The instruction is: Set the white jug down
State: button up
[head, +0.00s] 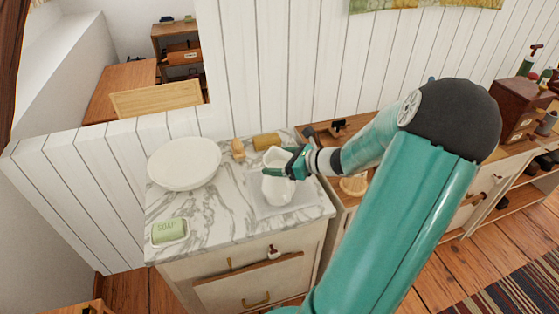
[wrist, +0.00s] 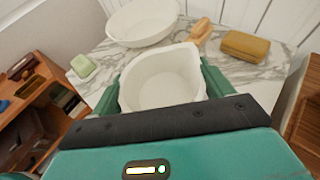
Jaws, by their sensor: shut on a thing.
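The white jug (head: 277,187) is over the right part of the marble-topped washstand (head: 215,229), above or on a pale grey square mat (head: 299,200). My gripper (head: 286,169) is shut on the jug, with its green fingers on either side of it. In the wrist view the jug (wrist: 160,82) sits between the fingers, its open mouth showing and its inside empty. The jug looks about upright. Its base is hidden in the wrist view, and I cannot tell whether it touches the mat.
A white basin (head: 184,164) stands at the back left of the top. A green soap bar (head: 170,231) lies at the front left. A wooden brush (head: 238,149) and a tan sponge-like block (head: 267,141) lie behind the jug. The front middle marble is clear.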

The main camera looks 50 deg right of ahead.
jog(key=shift+s+a+f, duration=0.2)
jog(key=shift+s+f, duration=0.15)
jog(key=shift+f, duration=0.25)
jog(key=o, duration=1.7)
jog(key=shift+f, duration=0.1)
jog(key=shift+c, duration=0.2)
jog(key=o, duration=0.4)
jog(key=shift+w+d+f, duration=0.15)
jog(key=shift+w+d, duration=0.05)
jog(key=shift+d, duration=0.05)
jog(key=shift+c, duration=0.2)
jog(key=shift+a+r, duration=0.15)
jog(key=shift+r, duration=0.4)
jog(key=v, duration=1.2)
jog(key=shift+r, duration=0.5)
jog(key=shift+w, duration=0.15)
